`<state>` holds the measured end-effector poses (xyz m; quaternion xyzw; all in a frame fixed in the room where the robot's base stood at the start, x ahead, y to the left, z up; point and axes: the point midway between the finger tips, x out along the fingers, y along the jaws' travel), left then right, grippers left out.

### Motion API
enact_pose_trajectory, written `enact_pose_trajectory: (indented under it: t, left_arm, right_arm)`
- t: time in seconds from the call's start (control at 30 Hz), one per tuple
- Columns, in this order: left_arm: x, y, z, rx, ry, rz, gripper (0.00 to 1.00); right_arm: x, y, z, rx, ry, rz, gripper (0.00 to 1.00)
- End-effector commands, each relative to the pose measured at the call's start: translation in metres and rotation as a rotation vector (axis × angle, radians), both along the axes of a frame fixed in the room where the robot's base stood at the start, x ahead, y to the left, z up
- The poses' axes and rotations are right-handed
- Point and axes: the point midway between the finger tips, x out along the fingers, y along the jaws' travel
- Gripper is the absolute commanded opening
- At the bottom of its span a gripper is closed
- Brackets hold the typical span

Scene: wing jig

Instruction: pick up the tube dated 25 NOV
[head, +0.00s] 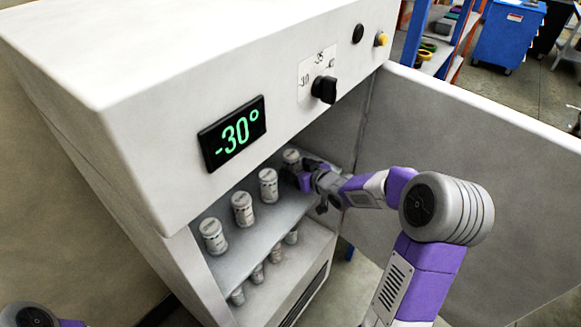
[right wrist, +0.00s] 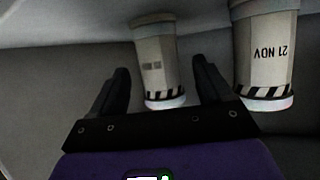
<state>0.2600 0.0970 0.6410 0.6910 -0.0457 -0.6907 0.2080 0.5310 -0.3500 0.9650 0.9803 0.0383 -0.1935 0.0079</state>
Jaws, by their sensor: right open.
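White tubes stand in a row on the upper shelf of the open freezer. In the head view the farthest tube (head: 291,158) is right beside my right gripper (head: 304,177). The right gripper is open. In the right wrist view one tube (right wrist: 157,62) shows between its two fingers (right wrist: 163,82); its label is too blurred to read, and I cannot tell whether the fingers touch it. The tube next to it on the right (right wrist: 266,55) reads 21 NOV, upside down. No date 25 NOV is readable. My left gripper is out of view.
Other upper-shelf tubes (head: 243,209) stand nearer the front left, and several tubes (head: 257,274) stand on the lower shelf. The freezer's display (head: 232,133) reads -30°. Its open door (head: 480,150) stands behind my right arm.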

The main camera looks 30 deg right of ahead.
Motion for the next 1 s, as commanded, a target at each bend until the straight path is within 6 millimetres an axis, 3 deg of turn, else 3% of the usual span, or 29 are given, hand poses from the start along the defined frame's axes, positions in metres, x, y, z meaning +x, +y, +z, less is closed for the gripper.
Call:
enact_pose_trajectory:
  t: [0.2, 0.5, 0.87, 1.0]
  left_arm:
    - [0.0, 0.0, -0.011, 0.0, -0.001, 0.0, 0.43]
    - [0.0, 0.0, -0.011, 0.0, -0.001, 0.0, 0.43]
    - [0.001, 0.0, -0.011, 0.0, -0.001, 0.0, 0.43]
    - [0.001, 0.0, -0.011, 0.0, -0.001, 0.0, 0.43]
  right_arm:
    - [0.028, 0.002, -0.011, 0.001, 0.001, 0.001, 0.78]
    - [0.031, 0.002, -0.011, 0.0, 0.001, 0.0, 0.77]
    - [0.031, 0.002, -0.011, 0.0, 0.001, 0.0, 0.22]
    - [0.031, 0.002, -0.011, 0.0, 0.0, 0.0, 0.19]
